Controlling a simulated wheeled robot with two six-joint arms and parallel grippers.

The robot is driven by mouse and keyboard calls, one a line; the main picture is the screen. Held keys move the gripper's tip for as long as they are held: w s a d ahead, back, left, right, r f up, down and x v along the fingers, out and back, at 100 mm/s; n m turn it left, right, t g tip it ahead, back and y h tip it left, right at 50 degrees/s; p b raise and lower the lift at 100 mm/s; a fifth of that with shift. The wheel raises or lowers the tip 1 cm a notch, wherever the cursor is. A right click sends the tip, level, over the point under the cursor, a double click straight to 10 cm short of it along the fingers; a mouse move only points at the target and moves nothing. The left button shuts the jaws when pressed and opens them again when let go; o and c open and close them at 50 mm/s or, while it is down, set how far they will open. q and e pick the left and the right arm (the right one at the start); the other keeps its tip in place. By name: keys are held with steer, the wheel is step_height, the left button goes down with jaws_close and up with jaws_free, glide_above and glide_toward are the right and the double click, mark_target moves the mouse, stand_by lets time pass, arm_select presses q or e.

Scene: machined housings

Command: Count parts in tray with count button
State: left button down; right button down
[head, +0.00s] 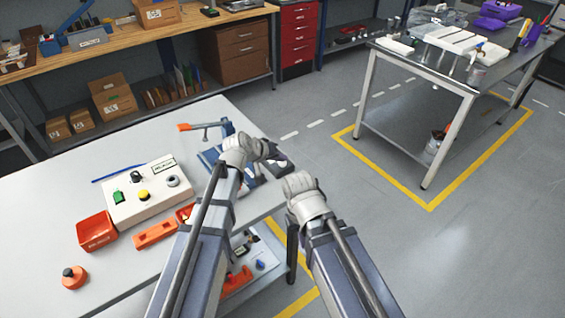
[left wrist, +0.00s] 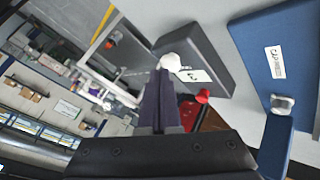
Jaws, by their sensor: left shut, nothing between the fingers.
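My left gripper (head: 270,153) is shut and empty beside a dark grey box (head: 284,168) at the table's right edge. In the left wrist view the shut fingers (left wrist: 160,92) point at a pale rounded piece (left wrist: 174,62) on the dark grey box (left wrist: 205,48), close to it; I cannot tell if they touch. A white label on that box seems to read "3". A blue body (left wrist: 292,60) with a white label is beside it. My right arm's wrist (head: 300,187) shows, but its fingers are hidden. I cannot make out any parts in a tray.
A white control box (head: 148,198) with several knobs and buttons stands on the left table. A red bin (head: 96,231), an orange tray (head: 155,234) and an orange-red knobbed piece (head: 74,277) lie nearby. Floor is open toward the steel table (head: 448,78).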

mark_target(281, 164)
arm_select(q)
steer(key=shift+f, duration=0.25)
stand_by(0.4)
steer(key=shift+r+p, duration=0.75)
steer(key=shift+r, duration=0.2)
step_height(281, 164, up, 5)
steer(key=p, duration=0.5)
stand_by(0.5)
